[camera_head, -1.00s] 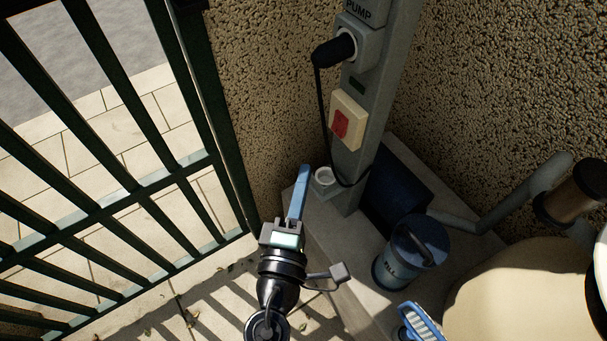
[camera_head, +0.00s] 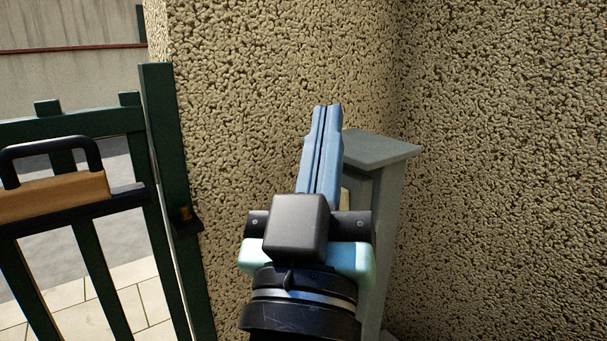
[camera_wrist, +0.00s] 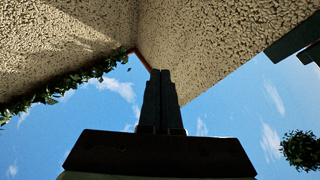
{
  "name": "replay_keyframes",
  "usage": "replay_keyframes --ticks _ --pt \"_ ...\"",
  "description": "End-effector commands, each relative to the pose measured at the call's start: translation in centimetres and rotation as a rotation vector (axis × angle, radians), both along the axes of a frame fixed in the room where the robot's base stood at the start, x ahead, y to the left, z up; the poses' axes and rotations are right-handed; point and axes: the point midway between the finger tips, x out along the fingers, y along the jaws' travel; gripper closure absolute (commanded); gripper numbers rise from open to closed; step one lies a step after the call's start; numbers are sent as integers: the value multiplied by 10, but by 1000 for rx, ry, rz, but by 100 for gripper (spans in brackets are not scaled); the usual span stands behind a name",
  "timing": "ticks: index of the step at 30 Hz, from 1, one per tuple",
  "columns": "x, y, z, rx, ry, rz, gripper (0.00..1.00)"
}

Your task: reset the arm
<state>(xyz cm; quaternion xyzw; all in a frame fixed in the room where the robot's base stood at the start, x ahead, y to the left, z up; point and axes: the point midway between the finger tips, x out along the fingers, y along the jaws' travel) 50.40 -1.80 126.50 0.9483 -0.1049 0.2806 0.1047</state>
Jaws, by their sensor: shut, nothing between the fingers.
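My gripper (camera_head: 327,110) is raised in the middle of the head view, with its two blue fingers pressed together and pointing up. It holds nothing. It stands in front of the rough tan wall and covers part of a grey post (camera_head: 382,152). In the wrist view the shut fingers (camera_wrist: 165,75) show dark against the sky and the wall corner. The fingers look apart from the wall, but the exact gap cannot be told.
A dark green gate (camera_head: 75,130) with a black handle (camera_head: 50,148) on a wooden block (camera_head: 55,195) is at the left. Its green post (camera_head: 165,150) stands beside the wall. The rough wall (camera_head: 510,150) fills the right. Leaves (camera_wrist: 65,85) and open sky show in the wrist view.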

Motion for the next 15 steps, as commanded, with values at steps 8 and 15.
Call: replay_keyframes --ticks 8,15 --pt "-66 18 122 111 -242 282 100" --pt "-64 19 182 110 -237 279 100"
